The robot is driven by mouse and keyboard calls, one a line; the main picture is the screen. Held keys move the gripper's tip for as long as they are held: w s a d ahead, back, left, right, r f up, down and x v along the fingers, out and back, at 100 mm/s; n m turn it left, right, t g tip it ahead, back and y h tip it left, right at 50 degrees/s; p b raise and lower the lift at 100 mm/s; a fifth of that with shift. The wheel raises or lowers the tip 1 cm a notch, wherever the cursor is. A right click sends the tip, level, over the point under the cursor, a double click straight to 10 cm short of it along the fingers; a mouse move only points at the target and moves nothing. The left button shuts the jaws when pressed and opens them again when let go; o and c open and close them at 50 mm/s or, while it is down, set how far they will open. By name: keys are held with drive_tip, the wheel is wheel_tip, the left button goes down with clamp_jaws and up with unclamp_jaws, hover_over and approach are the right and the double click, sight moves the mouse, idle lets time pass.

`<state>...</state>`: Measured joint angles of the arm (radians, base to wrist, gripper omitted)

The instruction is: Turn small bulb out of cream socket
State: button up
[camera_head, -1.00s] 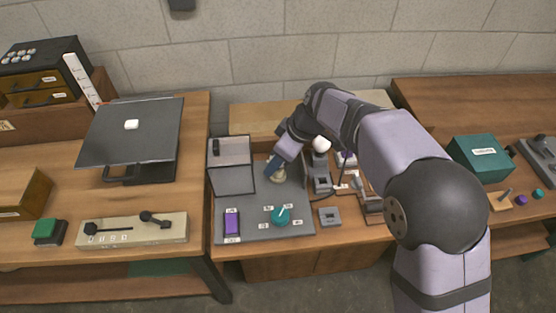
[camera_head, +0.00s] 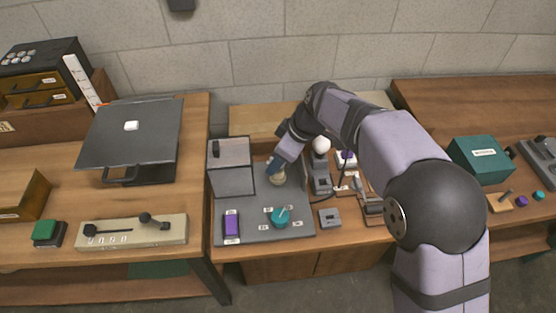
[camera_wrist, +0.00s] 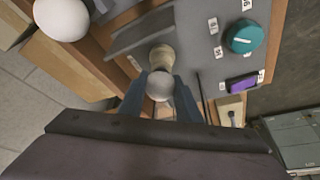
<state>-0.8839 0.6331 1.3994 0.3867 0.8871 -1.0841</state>
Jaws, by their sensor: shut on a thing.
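The cream socket (camera_head: 277,179) stands on the grey panel (camera_head: 262,224) in the head view. It also shows in the wrist view (camera_wrist: 162,57), upper middle. The small bulb (camera_wrist: 160,87) is a pale rounded shape at the socket's near end; I cannot tell how far it is screwed in. My gripper (camera_wrist: 160,93) has its two blue fingers shut on the small bulb, one on each side. In the head view my gripper (camera_head: 273,165) reaches down onto the top of the socket and hides the bulb.
A teal knob (camera_head: 280,217) and a purple switch (camera_head: 232,224) sit on the panel's near part. A grey box (camera_head: 230,168) stands left of the socket. A large white bulb (camera_head: 321,145) stands to the right, and also shows in the wrist view (camera_wrist: 62,18).

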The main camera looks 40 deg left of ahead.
drive_tip(key=n+g+p, duration=0.1)
drive_tip(key=n, duration=0.2)
drive_tip(key=shift+r, duration=0.1)
drive_tip(key=shift+n+g+h+p, duration=0.3)
drive_tip(key=shift+n+g, duration=0.2)
drive_tip(key=shift+n, duration=0.5)
drive_tip(key=shift+p, duration=0.3)
drive_tip(key=shift+n, duration=0.5)
drive_tip(key=shift+o, duration=0.8)
drive_tip(key=shift+h, duration=0.3)
drive_tip(key=shift+c, duration=0.8)
drive_tip(key=shift+r+p, duration=0.75)
drive_tip(key=shift+r, duration=0.05)
